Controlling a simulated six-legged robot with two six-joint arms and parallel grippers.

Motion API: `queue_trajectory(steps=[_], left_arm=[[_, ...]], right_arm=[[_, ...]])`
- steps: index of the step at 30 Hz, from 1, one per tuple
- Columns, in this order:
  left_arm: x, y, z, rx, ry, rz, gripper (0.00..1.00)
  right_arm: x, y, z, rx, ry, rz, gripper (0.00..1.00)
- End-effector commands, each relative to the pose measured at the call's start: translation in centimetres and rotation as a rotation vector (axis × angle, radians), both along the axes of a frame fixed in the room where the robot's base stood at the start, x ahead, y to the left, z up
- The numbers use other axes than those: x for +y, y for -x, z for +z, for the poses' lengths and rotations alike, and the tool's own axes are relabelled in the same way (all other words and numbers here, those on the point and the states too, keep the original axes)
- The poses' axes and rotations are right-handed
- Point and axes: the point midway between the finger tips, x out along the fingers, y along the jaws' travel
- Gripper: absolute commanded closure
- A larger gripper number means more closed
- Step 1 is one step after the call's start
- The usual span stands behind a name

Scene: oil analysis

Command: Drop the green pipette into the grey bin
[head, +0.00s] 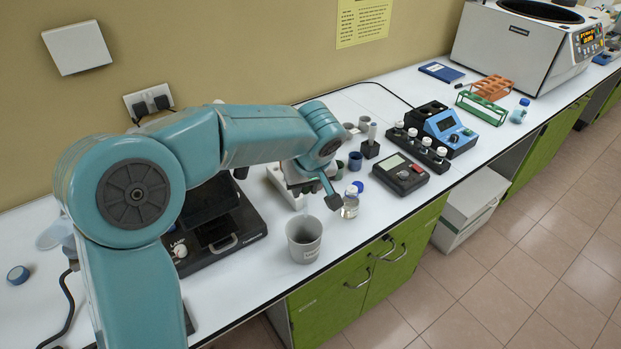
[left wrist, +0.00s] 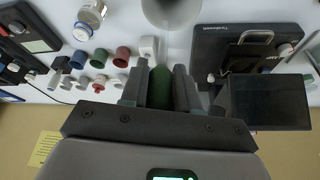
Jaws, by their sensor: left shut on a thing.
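The grey bin (head: 304,243) is an open-topped cup on the white bench near its front edge. It also shows at the top of the left wrist view (left wrist: 170,10), cut off by the frame edge. My left gripper (head: 318,189) is above the bench, just behind and above the bin. In the left wrist view my left gripper (left wrist: 159,82) is shut on the dark green pipette (left wrist: 160,88), of which only a short part shows between the fingers. My right gripper is in neither view.
A clear bottle (head: 350,205) with a blue cap stands right of the bin. A black instrument (head: 225,225) is to its left. A dark meter (head: 401,174) and a blue device (head: 450,130) stand further right. Small coloured cups (left wrist: 122,57) stand nearby.

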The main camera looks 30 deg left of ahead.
Motion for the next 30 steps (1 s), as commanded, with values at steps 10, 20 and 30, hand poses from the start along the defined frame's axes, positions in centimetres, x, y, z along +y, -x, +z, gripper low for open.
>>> queue_trajectory(steps=[10,20,30], left_arm=[[0.1,0.8,-1.7,0.001,0.000,0.001,0.84],[0.1,0.7,-5.4,0.000,0.000,0.001,0.84],[0.2,0.4,-6.0,-0.002,0.000,0.001,0.84]], right_arm=[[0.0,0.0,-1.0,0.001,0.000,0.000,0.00],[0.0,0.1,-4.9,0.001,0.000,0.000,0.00],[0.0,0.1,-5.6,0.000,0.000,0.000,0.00]])
